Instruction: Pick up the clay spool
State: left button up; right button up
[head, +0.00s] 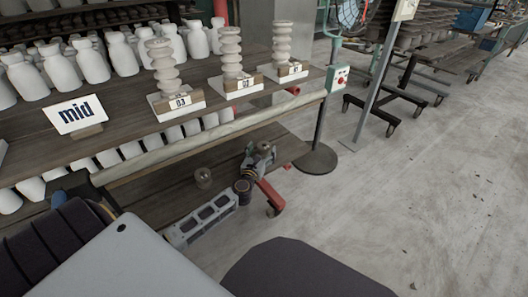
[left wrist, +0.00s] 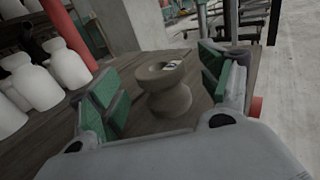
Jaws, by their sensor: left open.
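The clay spool (left wrist: 170,97) is a grey-brown, narrow-waisted piece with a hollowed top and a small pale label. It stands upright on a dark wooden shelf. My left gripper (left wrist: 162,72) is open, with a green-padded finger on each side of the spool and visible gaps to it. In the head view my left gripper (head: 260,157) is over the right end of the lower shelf, and the spool (head: 265,147) shows only small and partly hidden at its fingers. My right gripper is not in view.
The upper shelf (head: 120,120) holds white bottles (head: 90,62), a "mid" sign (head: 75,113) and ribbed clay stacks numbered 03 (head: 163,65), 02 (head: 231,52) and 01. A small clear, rounded thing (head: 203,177) is on the lower shelf. A post with a round base (head: 316,160) stands right.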

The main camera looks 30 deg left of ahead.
pick_arm(q)
jog(key=shift+b+x, duration=0.3)
jog(key=shift+x, duration=1.05)
jog(key=c, duration=1.3)
jog(key=shift+o, duration=0.2)
jog(key=shift+r, duration=0.1)
